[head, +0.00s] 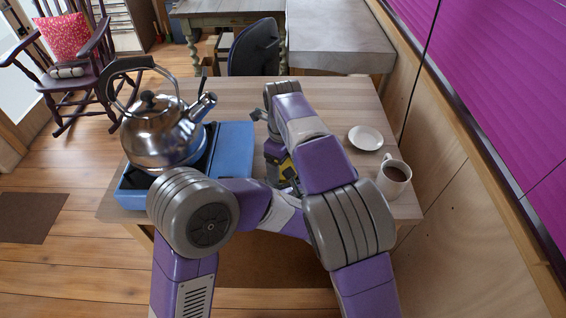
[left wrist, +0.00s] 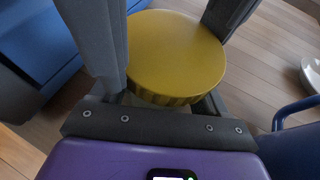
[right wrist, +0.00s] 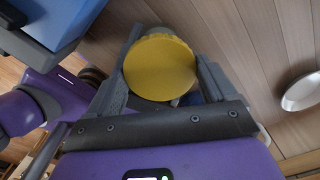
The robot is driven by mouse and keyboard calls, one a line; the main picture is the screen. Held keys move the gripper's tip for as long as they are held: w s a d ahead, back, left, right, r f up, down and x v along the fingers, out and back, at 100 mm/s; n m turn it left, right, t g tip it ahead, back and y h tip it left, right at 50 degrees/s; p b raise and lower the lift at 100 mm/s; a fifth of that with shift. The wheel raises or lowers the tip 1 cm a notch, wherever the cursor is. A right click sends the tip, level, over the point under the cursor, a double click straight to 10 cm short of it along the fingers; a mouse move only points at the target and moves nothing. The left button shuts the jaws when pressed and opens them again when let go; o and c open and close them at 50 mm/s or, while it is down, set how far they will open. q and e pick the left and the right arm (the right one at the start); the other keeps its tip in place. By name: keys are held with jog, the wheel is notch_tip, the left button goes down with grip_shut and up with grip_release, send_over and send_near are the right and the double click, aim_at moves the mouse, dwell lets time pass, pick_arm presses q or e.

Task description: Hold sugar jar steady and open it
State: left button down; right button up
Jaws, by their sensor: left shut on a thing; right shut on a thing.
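The sugar jar has a round yellow lid (left wrist: 175,50) with a ribbed edge, seen from above in the left wrist view. The lid also shows as a yellow disc in the right wrist view (right wrist: 160,67). The jar's body is mostly hidden under the lid. My left gripper (left wrist: 170,30) is shut on the jar, one finger on each side. My right gripper (right wrist: 168,55) is also shut on it, its fingers flanking the lid. I cannot tell which gripper bears on lid and which on body. In the head view my arms cover most of the jar.
A white plate (head: 366,138) and a mug with dark drink (head: 394,177) are on the right of the wooden table (head: 345,98). The table's back is clear.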

jog(key=shift+n, duration=0.3)
jog(key=o, duration=1)
